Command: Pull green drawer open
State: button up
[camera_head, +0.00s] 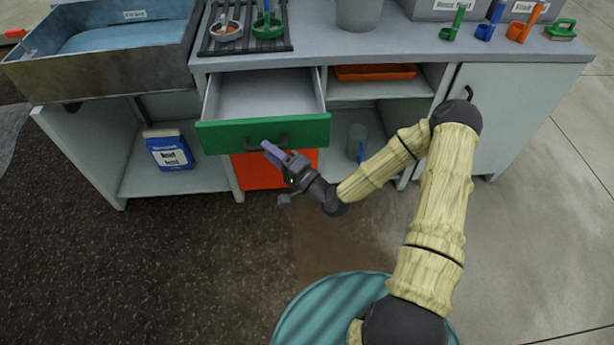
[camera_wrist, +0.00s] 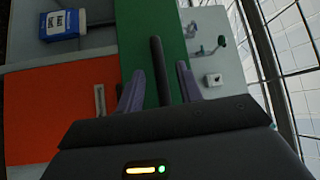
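The green drawer (camera_head: 225,137) is in the cabinet under the counter, left of centre in the head view. It stands pulled out, and its pale, empty inside shows. A dark bar handle (camera_head: 283,142) is on its front. My gripper (camera_head: 271,150) is at this handle. In the wrist view the green front (camera_wrist: 162,20) runs top to bottom, with the dark handle (camera_wrist: 156,60) between the two purple fingers of my gripper (camera_wrist: 161,72). The fingers are apart, with gaps seen on both sides of the handle. Part of the handle is hidden behind my gripper body.
An orange front (camera_head: 258,171) is below the drawer. A blue and white container (camera_head: 169,150) stands on the lower left shelf. An orange tray (camera_head: 375,72) lies on the shelf right of the drawer. A cabinet door (camera_head: 505,115) is at the right. The floor in front looks clear.

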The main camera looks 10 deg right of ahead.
jog(key=v, duration=1.4)
jog(key=shift+d, duration=0.3)
jog(key=shift+s+f, duration=0.1)
jog(key=shift+f, duration=0.1)
